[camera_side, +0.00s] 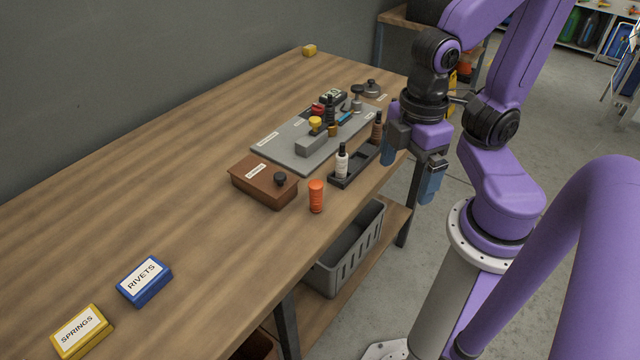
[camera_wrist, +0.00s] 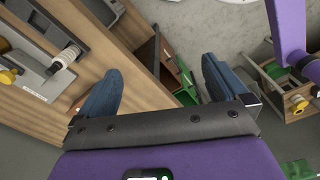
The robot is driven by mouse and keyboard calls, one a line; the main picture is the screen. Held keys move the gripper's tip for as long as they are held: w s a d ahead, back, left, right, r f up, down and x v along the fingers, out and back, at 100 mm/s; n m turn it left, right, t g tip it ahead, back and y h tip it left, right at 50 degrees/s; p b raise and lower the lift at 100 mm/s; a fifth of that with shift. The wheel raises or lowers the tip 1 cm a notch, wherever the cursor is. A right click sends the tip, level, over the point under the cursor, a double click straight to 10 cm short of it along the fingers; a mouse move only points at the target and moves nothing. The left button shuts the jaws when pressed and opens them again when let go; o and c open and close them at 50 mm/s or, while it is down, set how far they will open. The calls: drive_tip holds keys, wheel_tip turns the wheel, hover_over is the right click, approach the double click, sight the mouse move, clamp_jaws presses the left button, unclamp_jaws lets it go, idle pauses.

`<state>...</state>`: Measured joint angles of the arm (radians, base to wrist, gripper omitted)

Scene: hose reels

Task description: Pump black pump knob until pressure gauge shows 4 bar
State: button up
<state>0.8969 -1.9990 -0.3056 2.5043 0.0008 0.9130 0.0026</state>
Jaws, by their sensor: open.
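My gripper (camera_side: 408,178) is open and empty, its two blue fingers pointing down beyond the right edge of the workbench in the side view. In the wrist view my gripper (camera_wrist: 162,72) has its fingers wide apart, with floor and shelving behind them. A grey board (camera_side: 280,148) on the bench carries a yellow knob (camera_side: 315,123), a red part (camera_side: 318,109) and a tall black part (camera_side: 330,107). A dark unit with a pale face (camera_side: 333,96) stands at its back. I cannot tell which part is the pump knob or gauge, and no reading is legible.
A brown box (camera_side: 255,187) with a black knob and an orange cup (camera_side: 316,197) stand nearer.

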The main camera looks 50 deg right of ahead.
drive_tip(key=shift+c, duration=0.3)
clamp_jaws()
idle(1.4)
